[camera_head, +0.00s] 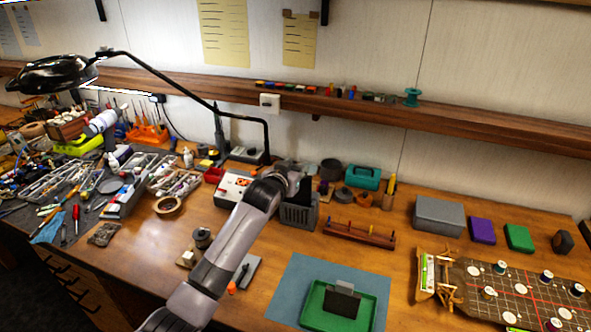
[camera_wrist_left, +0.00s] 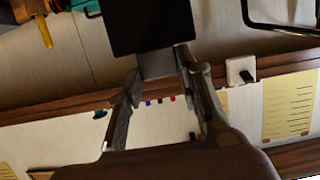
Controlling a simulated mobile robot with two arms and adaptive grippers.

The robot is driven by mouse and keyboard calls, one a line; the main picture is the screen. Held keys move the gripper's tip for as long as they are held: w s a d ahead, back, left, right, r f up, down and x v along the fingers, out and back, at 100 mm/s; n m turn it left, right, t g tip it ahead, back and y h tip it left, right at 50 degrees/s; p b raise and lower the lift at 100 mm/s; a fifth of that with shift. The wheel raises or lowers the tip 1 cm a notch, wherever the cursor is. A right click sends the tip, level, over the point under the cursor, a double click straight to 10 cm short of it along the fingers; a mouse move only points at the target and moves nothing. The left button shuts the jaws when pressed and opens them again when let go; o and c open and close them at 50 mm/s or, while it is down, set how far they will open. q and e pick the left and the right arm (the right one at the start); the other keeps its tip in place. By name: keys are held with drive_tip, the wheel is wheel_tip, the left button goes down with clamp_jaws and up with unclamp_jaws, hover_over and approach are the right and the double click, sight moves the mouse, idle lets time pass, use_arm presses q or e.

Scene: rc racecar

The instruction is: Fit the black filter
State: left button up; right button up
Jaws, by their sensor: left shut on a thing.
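My left gripper (camera_head: 288,180) is shut on the grey tab of a flat black filter (camera_wrist_left: 152,25). The fingers (camera_wrist_left: 158,75) grip the tab from both sides in the wrist view, and the black plate extends beyond them. In the head view the filter (camera_head: 305,190) shows as a dark plate at the top of a dark grey slatted box (camera_head: 298,215). I cannot tell whether it is in the box or in front of it. Another dark plate with a grey tab (camera_head: 342,302) stands in a green tray (camera_head: 373,308). My right gripper is not in view.
The green tray lies on a blue mat (camera_head: 285,290). A wooden rack (camera_head: 358,235) stands right of the slatted box, with a teal case (camera_head: 362,177) behind. A black lamp (camera_head: 50,75) arches over the cluttered left side.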

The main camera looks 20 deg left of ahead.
use_arm(q)
drive_tip(key=shift+p, duration=0.3)
drive_tip(key=shift+f+b, duration=0.7)
drive_tip(key=shift+f, duration=0.5)
wheel_tip(320, 180, down, 7)
drive_tip(key=b, duration=0.4)
drive_tip(key=shift+f, duration=0.15)
idle(2.1)
drive_tip(key=o, duration=0.9)
drive_tip(key=v, duration=1.2)
